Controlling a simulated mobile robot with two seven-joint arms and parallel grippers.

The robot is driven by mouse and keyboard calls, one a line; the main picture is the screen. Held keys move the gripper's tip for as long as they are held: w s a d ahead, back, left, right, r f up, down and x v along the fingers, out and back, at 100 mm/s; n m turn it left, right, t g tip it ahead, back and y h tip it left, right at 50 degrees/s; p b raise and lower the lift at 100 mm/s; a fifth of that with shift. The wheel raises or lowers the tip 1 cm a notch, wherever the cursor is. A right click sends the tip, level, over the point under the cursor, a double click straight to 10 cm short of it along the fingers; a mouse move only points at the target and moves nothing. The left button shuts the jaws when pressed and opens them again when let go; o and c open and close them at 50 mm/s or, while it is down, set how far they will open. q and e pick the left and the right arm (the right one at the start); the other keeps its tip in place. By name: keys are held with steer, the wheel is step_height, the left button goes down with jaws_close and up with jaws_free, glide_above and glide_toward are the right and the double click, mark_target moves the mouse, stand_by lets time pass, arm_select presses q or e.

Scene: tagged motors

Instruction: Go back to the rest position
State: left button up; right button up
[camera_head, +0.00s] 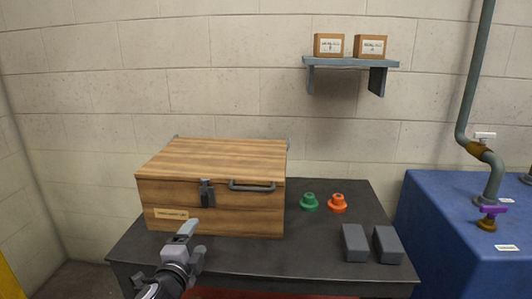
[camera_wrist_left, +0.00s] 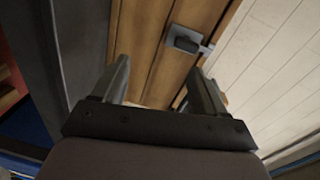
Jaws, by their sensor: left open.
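My left gripper (camera_head: 187,230) is at the front left of the dark table, in front of the wooden box. In the left wrist view my left gripper (camera_wrist_left: 160,75) shows two spread fingers with nothing between them. The wooden box (camera_head: 213,158) has its lid closed, with a dark latch (camera_head: 207,192) and a grey handle (camera_head: 252,185) on the front. Wood of the box (camera_wrist_left: 150,50) and a grey metal fitting (camera_wrist_left: 185,40) show beyond the fingers in the left wrist view. I cannot tell the exact gap between gripper and box. My right gripper is not in view.
The dark table (camera_head: 330,230) carries a green part (camera_head: 309,202), an orange part (camera_head: 338,203) and two grey blocks (camera_head: 354,243) (camera_head: 388,245). A wall shelf (camera_head: 350,63) holds two small boxes (camera_head: 329,45) (camera_head: 370,47). A blue tank (camera_head: 450,225) with pipes stands right.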

arm_select(q)
steer(key=s+f+n+g+p, duration=0.2)
steer(key=s+f+n+p, duration=0.1)
steer(key=s, duration=0.7)
steer(key=s+f+n+g+h+p, duration=0.1)
steer(key=s+f+n, duration=0.3)
steer(key=s, duration=0.7)
steer(key=s+f+n+g+p, duration=0.3)
steer(key=s+n, duration=0.4)
steer(key=s, duration=0.3)
steer(key=shift+s+f+n+p, duration=0.3)
steer(key=shift+s+f+p, duration=0.05)
steer(key=shift+f+p, duration=0.5)
